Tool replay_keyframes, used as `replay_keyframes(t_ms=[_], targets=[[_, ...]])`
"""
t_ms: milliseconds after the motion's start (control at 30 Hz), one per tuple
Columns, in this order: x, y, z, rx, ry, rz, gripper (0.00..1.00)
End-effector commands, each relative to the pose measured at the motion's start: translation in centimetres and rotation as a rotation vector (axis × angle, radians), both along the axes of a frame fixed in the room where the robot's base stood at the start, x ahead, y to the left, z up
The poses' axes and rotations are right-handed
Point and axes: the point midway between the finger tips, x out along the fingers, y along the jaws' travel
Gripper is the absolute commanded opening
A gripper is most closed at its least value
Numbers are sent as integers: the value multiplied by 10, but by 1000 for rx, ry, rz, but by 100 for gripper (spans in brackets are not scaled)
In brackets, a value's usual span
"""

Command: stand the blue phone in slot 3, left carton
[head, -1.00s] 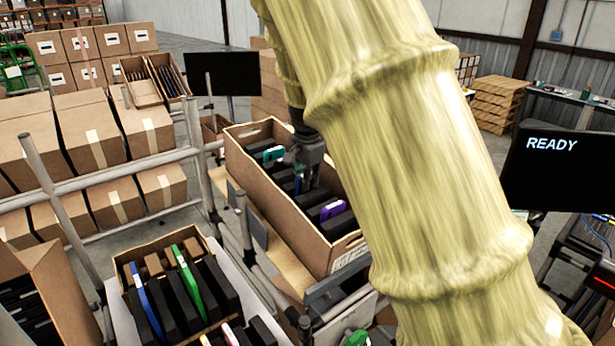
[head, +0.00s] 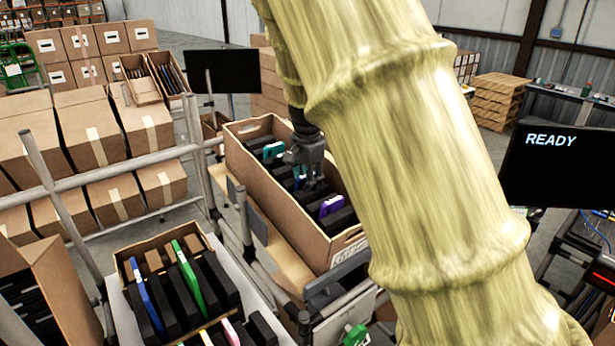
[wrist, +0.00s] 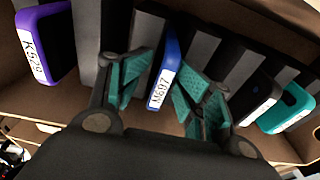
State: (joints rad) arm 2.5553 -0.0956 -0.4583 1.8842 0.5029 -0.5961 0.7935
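A blue phone (wrist: 166,72) with a white label stands in a slot between dark and grey dividers in the large tilted carton (head: 277,222). It also shows in the head view (head: 298,182), partly hidden by my gripper. My gripper (wrist: 160,92) is open, with one teal finger pad on each side of the phone and slight gaps visible. In the head view my gripper (head: 307,172) reaches down inside the carton. The slot number cannot be read. My arm hides the area right of this carton.
The same carton holds a purple phone (wrist: 45,45), a black phone (wrist: 259,98) and a teal phone (wrist: 289,108). A smaller box (head: 125,262) at lower left holds another blue phone (head: 147,298) and a green phone (head: 187,278). Metal rails (head: 245,215) run beside the carton.

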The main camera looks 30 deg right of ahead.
Motion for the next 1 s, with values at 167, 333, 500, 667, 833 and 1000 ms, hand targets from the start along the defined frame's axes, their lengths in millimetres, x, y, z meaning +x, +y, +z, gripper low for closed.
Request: replay_keyframes(t_ms=[167,333,500,667,833,1000], targets=[[-3,4,-9,7,13,1,38],[-3,4,-8,7,12,1,38],[-3,4,-4,7,11,2,38],[-5,5,15,3,4,2,38],[-12,6,48,2,0,-1,38],[-18,8,79,0,-2,-2,38]])
